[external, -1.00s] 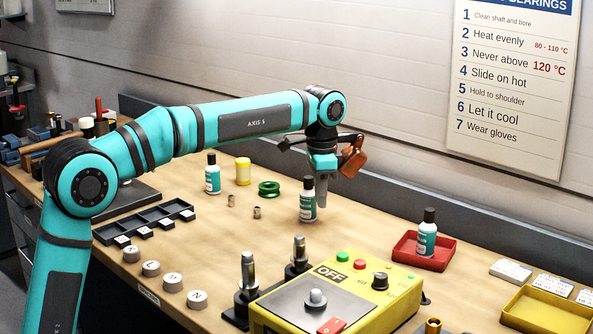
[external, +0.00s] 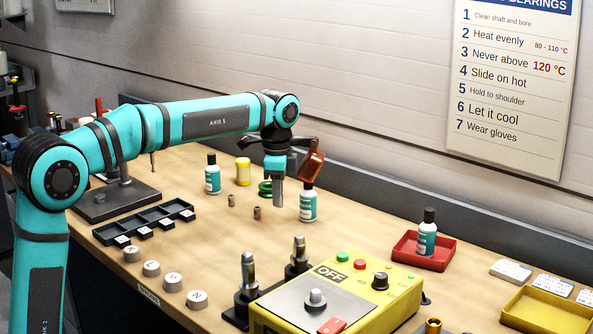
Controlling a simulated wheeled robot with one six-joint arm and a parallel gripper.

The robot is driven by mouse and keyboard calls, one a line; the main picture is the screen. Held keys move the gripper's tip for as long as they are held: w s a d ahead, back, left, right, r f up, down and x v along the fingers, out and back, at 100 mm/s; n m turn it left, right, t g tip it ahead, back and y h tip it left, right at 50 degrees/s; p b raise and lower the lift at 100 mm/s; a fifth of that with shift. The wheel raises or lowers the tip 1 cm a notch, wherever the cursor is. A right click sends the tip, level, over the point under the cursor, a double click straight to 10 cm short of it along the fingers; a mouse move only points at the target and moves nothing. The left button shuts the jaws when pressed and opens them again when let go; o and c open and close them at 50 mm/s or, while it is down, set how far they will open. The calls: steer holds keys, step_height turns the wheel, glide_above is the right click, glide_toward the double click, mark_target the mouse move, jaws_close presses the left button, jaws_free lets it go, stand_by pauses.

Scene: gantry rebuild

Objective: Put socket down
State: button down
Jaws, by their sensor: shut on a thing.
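My gripper (external: 278,203) points straight down over the middle of the bench, its grey fingers shut on the socket. The held socket is too small and too covered by the fingers to make out clearly. It is in front of a green ring-shaped spool and to the left of a white-and-teal bottle. Two small brownish cylinders that look like sockets, one (external: 231,200) and another (external: 257,212), stand on the bench to the left of my gripper. A dark tray with several compartments (external: 104,234) lies farther left, with pale labels along its front.
Near my gripper stand bottles (external: 308,206) (external: 212,179), a yellow pot (external: 243,172) and the green spool (external: 265,187). In front are upright metal posts (external: 248,275) and a yellow heater box (external: 350,290). A red tray (external: 405,247) holds a bottle.

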mark_target(278, 227)
steer(key=shift+f, duration=2.75)
steer(key=shift+f, duration=0.15)
steer(key=c, duration=1.4)
jaws_free()
step_height(278, 227, up, 12)
